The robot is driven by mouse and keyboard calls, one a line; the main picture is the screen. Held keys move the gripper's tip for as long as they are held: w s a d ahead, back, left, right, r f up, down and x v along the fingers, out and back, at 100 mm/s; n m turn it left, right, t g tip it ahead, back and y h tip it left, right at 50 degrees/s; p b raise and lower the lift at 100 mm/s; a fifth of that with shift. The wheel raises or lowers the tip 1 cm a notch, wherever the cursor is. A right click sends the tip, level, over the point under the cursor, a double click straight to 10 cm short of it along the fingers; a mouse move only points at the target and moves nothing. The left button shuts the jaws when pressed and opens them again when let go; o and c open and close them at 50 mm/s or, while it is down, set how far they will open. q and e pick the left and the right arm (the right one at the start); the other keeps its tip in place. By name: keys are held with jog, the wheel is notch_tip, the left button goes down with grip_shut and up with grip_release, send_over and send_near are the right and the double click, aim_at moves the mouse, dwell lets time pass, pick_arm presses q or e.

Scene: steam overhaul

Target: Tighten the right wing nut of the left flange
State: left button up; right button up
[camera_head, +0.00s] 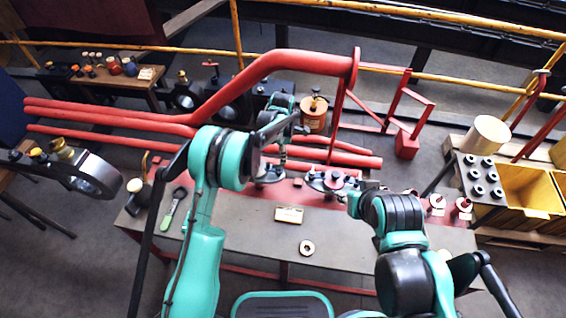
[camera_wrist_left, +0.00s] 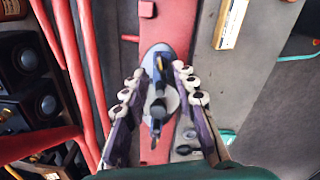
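The left flange (camera_head: 268,175) is a grey disc on the red strip of the bench, partly hidden by my left arm in the head view. In the left wrist view the flange (camera_wrist_left: 172,100) lies between my fingers, with a dark central stem (camera_wrist_left: 157,105) and small bluish parts above and below it. I cannot tell which of these is the right wing nut. My left gripper (camera_wrist_left: 158,80) points down over the flange, fingers apart on both sides, with no clear contact. My right gripper (camera_head: 352,198) is at the bench's right part; its fingers are too small to read.
A second flange assembly (camera_head: 332,181) stands right of the left one. Red pipes (camera_head: 110,116) run behind the bench. A label block (camera_head: 289,214), a ring (camera_head: 307,247) and a green-handled tool (camera_head: 172,208) lie on the grey bench top. Yellow bins (camera_head: 532,190) stand right.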

aim_at(279, 167)
pick_arm(q)
notch_tip(279, 167, down, 6)
jog(key=shift+r+b, duration=0.25)
jog(key=shift+b, duration=0.5)
jog(key=shift+r, duration=0.1)
grip_shut()
